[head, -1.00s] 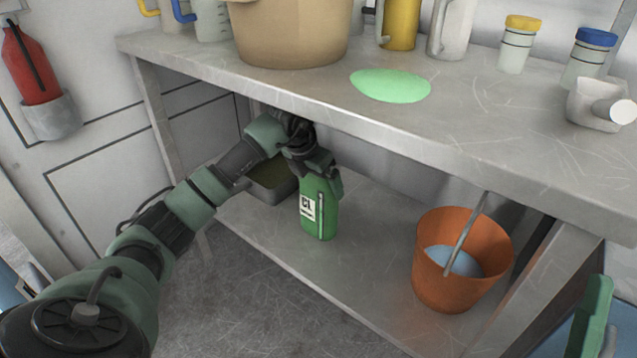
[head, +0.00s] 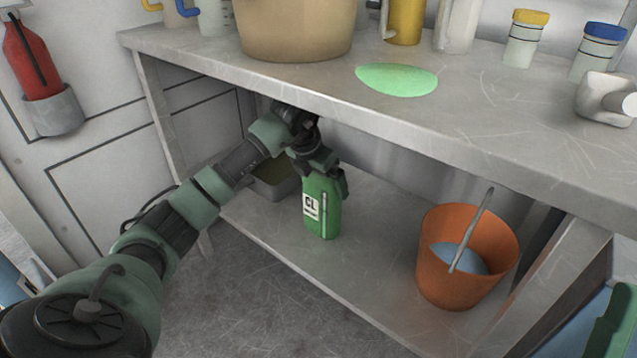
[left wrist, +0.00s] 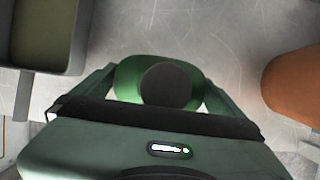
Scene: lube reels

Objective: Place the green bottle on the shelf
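The green bottle (head: 322,214) with a white label and dark cap stands upright on the bench's lower shelf (head: 365,265). My left gripper (head: 323,180) reaches down over its top, with a finger on either side. In the left wrist view the round dark cap and green shoulders (left wrist: 165,82) lie between the two fingers. The fingers look just parted from the bottle; any contact lower down is hidden. My right gripper cannot be made out; only a green part of my right arm shows at the lower right edge.
An orange bucket (head: 440,278) with a blue content and a rod stands right of the bottle. A grey tray (head: 283,188) sits behind it to the left. The bench top (head: 480,125) overhangs my left arm. Shelf between bottle and bucket is clear.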

